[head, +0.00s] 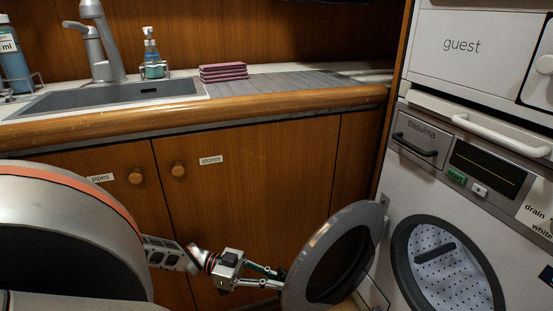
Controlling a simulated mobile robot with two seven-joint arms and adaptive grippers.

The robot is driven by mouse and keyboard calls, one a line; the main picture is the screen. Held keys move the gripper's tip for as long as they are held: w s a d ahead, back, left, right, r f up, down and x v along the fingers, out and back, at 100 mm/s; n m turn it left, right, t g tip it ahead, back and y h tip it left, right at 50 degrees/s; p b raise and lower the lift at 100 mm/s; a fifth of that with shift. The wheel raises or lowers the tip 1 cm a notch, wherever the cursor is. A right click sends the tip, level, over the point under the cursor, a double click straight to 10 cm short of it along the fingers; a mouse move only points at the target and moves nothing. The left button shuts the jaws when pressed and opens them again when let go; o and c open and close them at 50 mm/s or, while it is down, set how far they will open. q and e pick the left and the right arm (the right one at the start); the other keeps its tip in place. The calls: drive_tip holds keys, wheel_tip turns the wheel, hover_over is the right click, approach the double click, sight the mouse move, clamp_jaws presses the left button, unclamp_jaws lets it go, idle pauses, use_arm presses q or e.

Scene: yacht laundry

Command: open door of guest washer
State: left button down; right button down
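The lower front-loading machine (415,190) stands at the right. Its round grey-rimmed door (318,255) is swung wide open to the left, and its perforated drum (450,275) shows through the opening. The label "guest" (462,45) is on the upper unit's panel above this machine. A sign reading "drain" and "white" (538,218) is cut off at the right edge. My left gripper (282,280) reaches the left rim of the open door. A gap shows between its fingers, but the rim hides the tips, so I cannot tell whether it grips. My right gripper is not in view.
A wooden counter edge (190,117) runs along the back, with a sink (110,97), soap bottle (152,60) and folded pink cloths (223,72). Wooden cabinet doors (255,200) stand behind the arm. A bar handle (500,134) juts out above the lower machine.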

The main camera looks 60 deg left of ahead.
use_arm(q)
drive_tip(key=shift+w+a+r, duration=0.15)
drive_tip(key=shift+w+r, duration=0.4)
drive_tip(key=shift+r, duration=0.05)
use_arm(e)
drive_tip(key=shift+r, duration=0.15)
use_arm(q)
drive_tip(key=c, duration=2.4)
unclamp_jaws()
drive_tip(key=shift+o, duration=0.2)
drive_tip(key=shift+w+f, duration=0.1)
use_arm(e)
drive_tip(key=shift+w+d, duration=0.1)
use_arm(q)
drive_tip(key=shift+s+f, duration=0.25)
drive_tip(key=shift+s, duration=0.1)
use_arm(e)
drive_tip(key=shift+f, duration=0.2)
